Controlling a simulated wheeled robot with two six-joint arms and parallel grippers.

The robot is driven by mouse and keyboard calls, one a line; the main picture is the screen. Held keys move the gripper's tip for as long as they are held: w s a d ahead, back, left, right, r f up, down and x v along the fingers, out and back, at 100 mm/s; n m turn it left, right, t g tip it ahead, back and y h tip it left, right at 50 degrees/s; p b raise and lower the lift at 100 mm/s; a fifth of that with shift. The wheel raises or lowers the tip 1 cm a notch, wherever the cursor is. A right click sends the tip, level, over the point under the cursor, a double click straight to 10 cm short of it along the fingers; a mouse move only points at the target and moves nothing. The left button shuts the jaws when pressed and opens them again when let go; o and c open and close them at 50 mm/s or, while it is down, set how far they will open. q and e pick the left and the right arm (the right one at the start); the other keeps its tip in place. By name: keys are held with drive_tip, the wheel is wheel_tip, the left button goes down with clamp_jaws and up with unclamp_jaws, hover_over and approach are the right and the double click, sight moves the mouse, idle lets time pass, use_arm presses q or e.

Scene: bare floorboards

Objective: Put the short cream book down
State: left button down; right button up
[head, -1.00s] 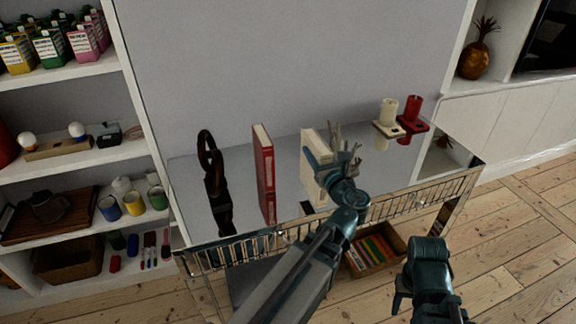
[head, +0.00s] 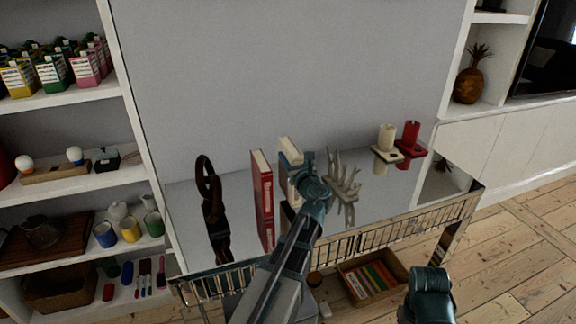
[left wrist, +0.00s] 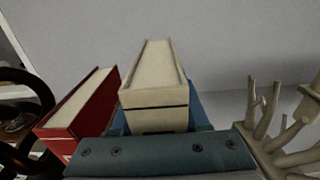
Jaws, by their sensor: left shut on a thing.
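The short cream book (head: 289,146) stands upright in my left gripper (head: 297,170), over the mirrored top of the trolley. In the left wrist view the cream book (left wrist: 153,82) rises between the blue fingers, which are shut on it.
A pale coral-like ornament (head: 344,187) stands close right of my left gripper. A dark ring-shaped ornament (head: 208,178) is left of the red book. Cream (head: 386,137) and red (head: 410,138) candles in holders stand further right. The trolley has a metal rail (head: 345,238) along its front.

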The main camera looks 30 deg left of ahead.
use_arm(q)
drive_tip(key=f+b, duration=0.2)
drive_tip(key=a+f+b, duration=0.1)
drive_tip(key=shift+w+f+b, duration=0.3)
drive_tip(key=shift+b, duration=0.05)
drive_tip(key=shift+f, duration=0.1)
drive_tip(key=shift+c, duration=2)
unclamp_jaws()
drive_tip(key=v, duration=1.2)
